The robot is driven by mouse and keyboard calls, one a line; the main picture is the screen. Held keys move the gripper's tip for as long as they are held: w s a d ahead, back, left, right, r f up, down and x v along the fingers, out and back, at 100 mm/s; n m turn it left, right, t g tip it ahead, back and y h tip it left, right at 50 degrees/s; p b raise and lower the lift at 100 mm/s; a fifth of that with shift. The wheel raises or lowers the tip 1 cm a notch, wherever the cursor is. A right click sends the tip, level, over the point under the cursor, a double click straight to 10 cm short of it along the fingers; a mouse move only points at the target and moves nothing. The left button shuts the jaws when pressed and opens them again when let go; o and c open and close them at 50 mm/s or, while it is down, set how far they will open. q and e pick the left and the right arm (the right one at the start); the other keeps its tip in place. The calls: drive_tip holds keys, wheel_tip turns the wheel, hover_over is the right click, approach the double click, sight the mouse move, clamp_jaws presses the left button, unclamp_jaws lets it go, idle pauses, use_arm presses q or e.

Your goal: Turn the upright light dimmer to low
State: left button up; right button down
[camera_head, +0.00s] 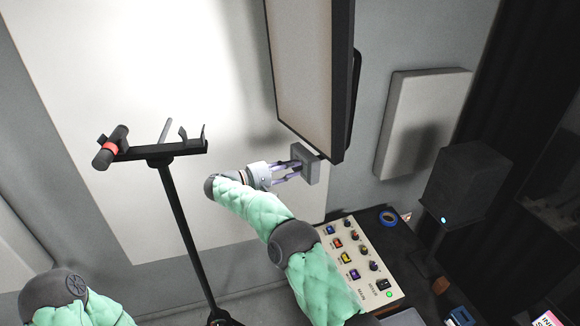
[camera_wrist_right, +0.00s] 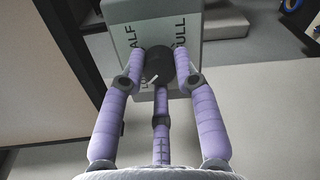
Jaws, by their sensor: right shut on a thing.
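The light dimmer is a grey box (camera_head: 308,164) on the wall, under the lower edge of a large framed panel. In the right wrist view it is a pale plate (camera_wrist_right: 158,25) with a dark round knob (camera_wrist_right: 160,66). The lettering "ALF" shows left of the knob and "ULL" right of it; their first letters are cut off or hidden. A white mark on the knob points to its lower left. My right gripper (camera_head: 299,168) is shut on the knob, its purple fingers (camera_wrist_right: 160,75) around it. My left gripper is out of view; only part of its arm shows at the bottom left.
A black stand (camera_head: 178,220) with a crossbar rises left of my right arm. The framed panel (camera_head: 312,70) hangs just above the dimmer.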

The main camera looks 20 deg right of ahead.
drive_tip(key=shift+f+n, duration=0.25)
drive_tip(key=shift+n, duration=0.35)
drive_tip(key=c, duration=1)
unclamp_jaws()
drive_tip(key=shift+o, duration=0.4)
drive_tip(key=shift+s+d+r, duration=0.1)
drive_tip(key=shift+s+r, duration=0.05)
drive_tip(key=shift+r, duration=0.05)
drive_tip(key=s+a, duration=0.1)
drive_tip(key=a, duration=0.6)
drive_tip(key=shift+a, duration=0.2)
drive_tip(key=shift+s, duration=0.1)
